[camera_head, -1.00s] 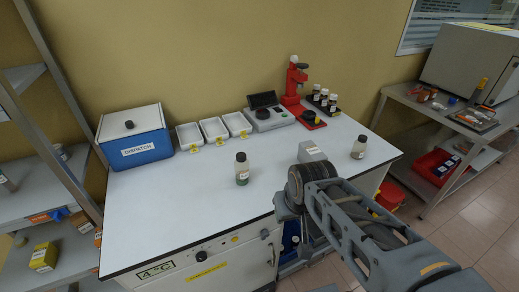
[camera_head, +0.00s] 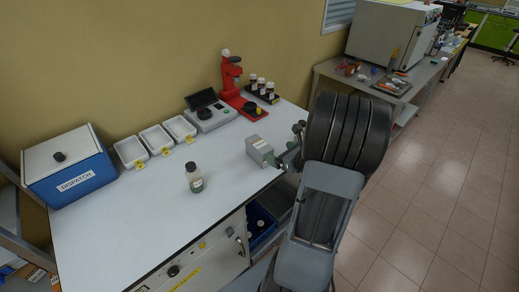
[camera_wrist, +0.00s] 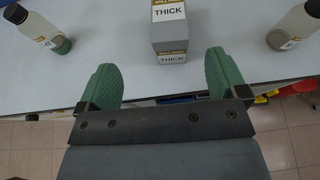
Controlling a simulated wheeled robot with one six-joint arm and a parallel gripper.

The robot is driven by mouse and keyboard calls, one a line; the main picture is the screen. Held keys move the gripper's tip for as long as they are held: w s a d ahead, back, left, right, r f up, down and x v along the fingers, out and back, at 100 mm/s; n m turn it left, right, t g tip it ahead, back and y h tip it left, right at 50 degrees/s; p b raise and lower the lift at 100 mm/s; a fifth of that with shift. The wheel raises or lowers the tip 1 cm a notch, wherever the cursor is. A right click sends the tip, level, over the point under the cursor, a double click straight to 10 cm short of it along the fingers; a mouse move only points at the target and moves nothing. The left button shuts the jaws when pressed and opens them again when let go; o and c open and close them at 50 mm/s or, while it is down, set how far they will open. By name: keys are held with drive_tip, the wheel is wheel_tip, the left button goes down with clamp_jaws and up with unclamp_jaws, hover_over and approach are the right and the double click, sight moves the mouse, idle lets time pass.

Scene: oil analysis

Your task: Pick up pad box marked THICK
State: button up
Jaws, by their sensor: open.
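The pad box (camera_head: 259,150) is a small grey box standing near the front right edge of the white bench. In the wrist view its label reads THICK, and the box (camera_wrist: 170,38) stands upright ahead of my gripper, roughly between the lines of the two fingers. My gripper (camera_wrist: 161,74) is open, with green finger pads and nothing between them. In the head view my gripper (camera_head: 281,161) is at the bench edge, close to the box's right side. The fingertips appear just short of the box; exact contact is hard to tell.
A bottle with green contents (camera_head: 194,178) stands left of the box. Another bottle (camera_wrist: 294,25) shows at the right in the wrist view. White trays (camera_head: 156,139), a scale (camera_head: 211,117) and a red stand (camera_head: 231,75) line the back. Bench between is clear.

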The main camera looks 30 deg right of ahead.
approach(261, 145)
drive_tip(key=x, duration=0.3)
drive_tip(key=shift+m+h, duration=0.3)
drive_tip(key=shift+m, duration=0.1)
drive_tip(key=shift+p+x, duration=1.15)
drive_tip(key=shift+x, duration=2)
drive_tip(key=shift+a, duration=0.15)
drive_tip(key=c, duration=1.1)
